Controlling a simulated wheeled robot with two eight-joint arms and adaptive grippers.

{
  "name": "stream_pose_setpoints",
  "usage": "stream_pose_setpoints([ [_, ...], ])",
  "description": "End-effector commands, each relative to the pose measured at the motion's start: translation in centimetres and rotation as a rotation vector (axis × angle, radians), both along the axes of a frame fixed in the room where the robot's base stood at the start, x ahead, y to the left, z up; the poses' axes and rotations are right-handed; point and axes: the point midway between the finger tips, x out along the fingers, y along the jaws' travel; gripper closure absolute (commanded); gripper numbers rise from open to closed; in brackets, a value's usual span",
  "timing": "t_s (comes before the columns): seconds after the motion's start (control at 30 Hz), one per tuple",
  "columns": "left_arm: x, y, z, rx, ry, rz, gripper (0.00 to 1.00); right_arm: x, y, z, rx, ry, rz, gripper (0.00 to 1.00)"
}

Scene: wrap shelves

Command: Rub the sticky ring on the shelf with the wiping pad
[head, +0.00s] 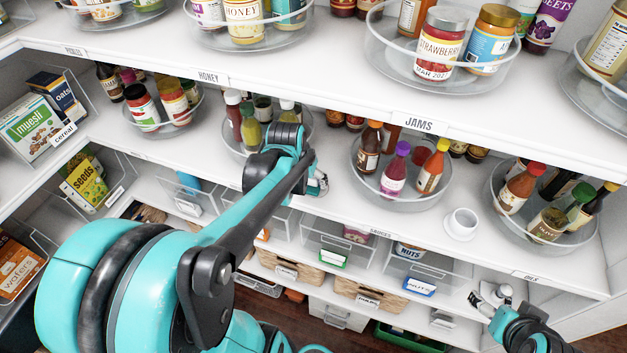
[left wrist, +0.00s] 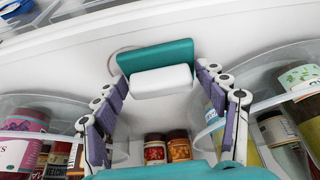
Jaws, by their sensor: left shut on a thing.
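The wiping pad (left wrist: 160,72), a teal backing with a white block, sits between the fingertips of my left gripper (left wrist: 165,85) in the left wrist view. The fingers are shut on its two ends, and it lies against the white shelf surface (left wrist: 75,58) or very close to it. A thin, faint curved line (left wrist: 113,56), likely part of the sticky ring, shows at the pad's left edge; the rest is hidden. In the head view my left gripper (head: 318,186) is over the middle shelf, partly behind my arm. My right gripper (head: 490,300) is low at right, its opening unclear.
Clear turntables with bottles stand on both sides of my left gripper, one at left (head: 228,140) and one at right (head: 388,195). The jam shelf (head: 340,95) overhangs above. Clear bins (head: 335,240) are below.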

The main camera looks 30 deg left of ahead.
Motion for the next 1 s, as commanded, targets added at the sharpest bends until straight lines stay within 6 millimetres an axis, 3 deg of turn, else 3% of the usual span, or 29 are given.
stream_pose_setpoints([
  [0.3, -0.2, 0.5, 0.1, -0.001, 0.001, -0.001, 0.61, 0.0, 0.0, 0.0, 0.000, 0.000, 0.000, 0.20],
  [1.0, 0.9, -4.2, -0.2, -0.003, 0.002, -0.004, 0.61, 0.0, 0.0, -0.1, 0.000, 0.000, 0.000, 0.20],
])
